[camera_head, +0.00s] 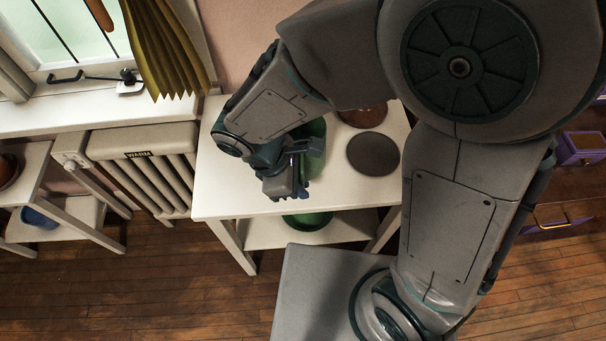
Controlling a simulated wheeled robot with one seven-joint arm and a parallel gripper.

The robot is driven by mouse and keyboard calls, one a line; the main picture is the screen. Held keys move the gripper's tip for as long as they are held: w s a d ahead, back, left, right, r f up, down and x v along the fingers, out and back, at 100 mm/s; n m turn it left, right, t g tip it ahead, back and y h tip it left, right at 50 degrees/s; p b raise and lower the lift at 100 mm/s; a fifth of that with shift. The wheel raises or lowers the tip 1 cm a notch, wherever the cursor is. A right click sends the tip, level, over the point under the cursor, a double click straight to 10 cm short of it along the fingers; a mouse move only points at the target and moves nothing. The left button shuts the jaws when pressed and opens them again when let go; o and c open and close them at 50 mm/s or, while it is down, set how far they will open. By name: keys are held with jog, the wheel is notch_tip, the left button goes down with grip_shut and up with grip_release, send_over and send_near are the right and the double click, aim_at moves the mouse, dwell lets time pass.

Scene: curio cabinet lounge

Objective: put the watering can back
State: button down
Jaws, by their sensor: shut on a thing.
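My gripper (286,186) is over the left part of the white table (230,190), pointing down. It is shut on a green thing (317,147) that looks like the watering can. My wrist and fingers hide much of it, so its handle and spout do not show. I cannot tell whether it touches the tabletop. A dark round disc (373,154) lies on the tabletop just to the right, apart from the green thing.
A reddish-brown round thing (364,115) is behind the disc, partly hidden by my arm. Another green thing (307,220) is on the table's lower shelf. A radiator (150,165) and a side table with a blue pot (38,217) are left. Purple drawers (582,147) are right.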

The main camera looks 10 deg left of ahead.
jog(key=shift+w+d+f, duration=0.1)
jog(key=shift+w+f, duration=0.15)
jog(key=shift+f, duration=0.55)
jog(key=shift+w+a+f, duration=0.1)
jog(key=shift+w+f, duration=0.2)
jog(key=shift+f, duration=0.55)
jog(key=shift+w+d+f, duration=0.1)
jog(key=shift+w+f, duration=0.15)
jog(key=shift+f, duration=0.65)
jog(key=shift+f, duration=0.15)
jog(key=c, duration=1.5)
grip_release()
jog(key=shift+o, duration=0.2)
